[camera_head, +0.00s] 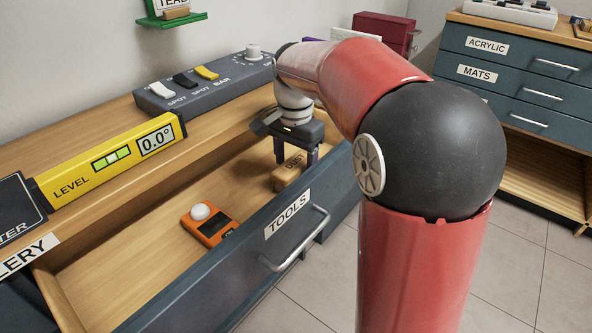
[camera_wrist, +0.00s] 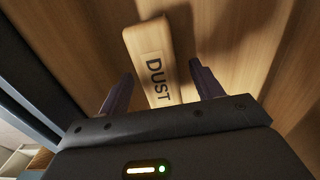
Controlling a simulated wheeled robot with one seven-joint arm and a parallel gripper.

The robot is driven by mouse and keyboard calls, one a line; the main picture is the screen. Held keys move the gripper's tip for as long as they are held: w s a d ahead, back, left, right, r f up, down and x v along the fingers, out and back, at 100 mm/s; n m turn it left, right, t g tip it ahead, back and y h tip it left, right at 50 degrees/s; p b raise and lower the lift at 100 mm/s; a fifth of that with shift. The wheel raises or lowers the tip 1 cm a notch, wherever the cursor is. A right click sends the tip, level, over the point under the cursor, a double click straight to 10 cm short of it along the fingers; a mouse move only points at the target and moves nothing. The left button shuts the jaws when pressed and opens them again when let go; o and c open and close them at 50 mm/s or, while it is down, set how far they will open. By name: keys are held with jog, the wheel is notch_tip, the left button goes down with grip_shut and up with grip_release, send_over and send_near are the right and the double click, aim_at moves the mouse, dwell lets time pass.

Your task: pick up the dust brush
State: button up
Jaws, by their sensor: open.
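The dust brush (camera_head: 290,172) is a light wooden block lettered DUST. It lies inside the open TOOLS drawer (camera_head: 165,200), toward the drawer's far right end. My gripper (camera_head: 296,160) is open and points down over the brush. In the wrist view the brush (camera_wrist: 157,58) runs away from me between the two dark fingers of my gripper (camera_wrist: 160,85), with a finger on each side.
An orange device with a white dome (camera_head: 210,224) lies in the drawer to the left. The drawer front with its handle (camera_head: 297,240) stands on the near side. A yellow level (camera_head: 110,162) and a switch bar (camera_head: 205,82) rest on the counter behind.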

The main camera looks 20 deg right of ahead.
aim_at(296, 161)
jog(key=shift+f, duration=0.9)
jog(key=shift+c, duration=0.3)
jog(key=c, duration=1)
jog(key=shift+r, duration=0.2)
notch_tip(296, 161, up, 20)
jog(key=p, duration=0.3)
jog(key=shift+f, duration=0.15)
